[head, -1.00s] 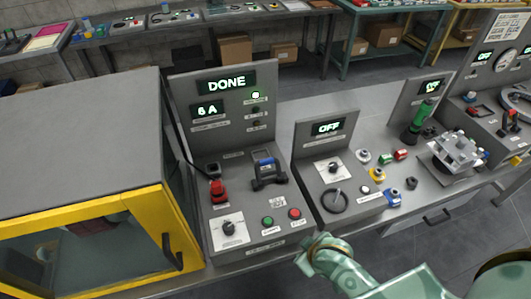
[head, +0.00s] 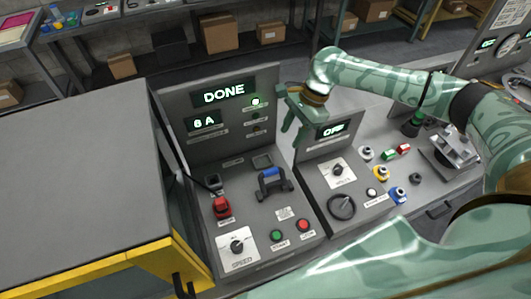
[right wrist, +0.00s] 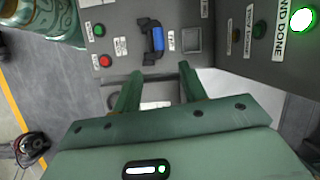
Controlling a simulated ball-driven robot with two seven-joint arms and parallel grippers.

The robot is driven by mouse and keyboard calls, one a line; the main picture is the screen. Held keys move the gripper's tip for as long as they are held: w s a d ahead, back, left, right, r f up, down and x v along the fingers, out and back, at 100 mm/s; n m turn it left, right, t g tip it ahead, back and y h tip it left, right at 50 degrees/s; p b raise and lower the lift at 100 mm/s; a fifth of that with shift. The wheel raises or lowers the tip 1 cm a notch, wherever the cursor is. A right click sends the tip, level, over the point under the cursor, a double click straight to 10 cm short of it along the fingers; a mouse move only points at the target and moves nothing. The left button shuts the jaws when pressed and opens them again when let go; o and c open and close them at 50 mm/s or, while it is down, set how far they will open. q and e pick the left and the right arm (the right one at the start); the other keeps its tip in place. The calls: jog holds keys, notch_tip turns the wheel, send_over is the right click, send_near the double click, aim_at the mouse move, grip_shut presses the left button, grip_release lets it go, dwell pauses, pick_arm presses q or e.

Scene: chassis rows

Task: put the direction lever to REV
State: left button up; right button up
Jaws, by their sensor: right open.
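The control console (head: 240,205) has a blue-gripped black handle (head: 272,171) on its sloping top, which looks like the direction lever. The handle also shows in the right wrist view (right wrist: 158,38), ahead of the fingers, with small labels on both sides. I cannot read FWD or REV there, so its setting is unclear. My right gripper (head: 294,135) hangs above and behind the handle, to its right, apart from it. In the right wrist view its two fingers (right wrist: 160,82) are spread and hold nothing. My left gripper is not in view.
The console's upright panel (head: 220,122) reads DONE and 6 A. A red lever or plug (head: 222,206), a knob (head: 237,246), a green button (head: 277,236) and a red button (head: 306,226) surround the handle. A second console (head: 342,205) reading OFF stands close right, a yellow-edged cabinet (head: 85,275) left.

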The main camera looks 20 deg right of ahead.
jog(key=r+m, duration=0.1)
jog(key=b, duration=0.4)
send_near(272, 169)
jog(key=shift+m, duration=0.3)
jog(key=x, duration=0.7)
jog(key=shift+a+f, duration=0.1)
jog(key=shift+f, duration=0.2)
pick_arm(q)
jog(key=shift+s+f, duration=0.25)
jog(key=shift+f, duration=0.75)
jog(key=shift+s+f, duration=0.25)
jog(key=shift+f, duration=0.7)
pick_arm(e)
jog(key=shift+a+f, duration=0.25)
jog(key=shift+f, duration=0.35)
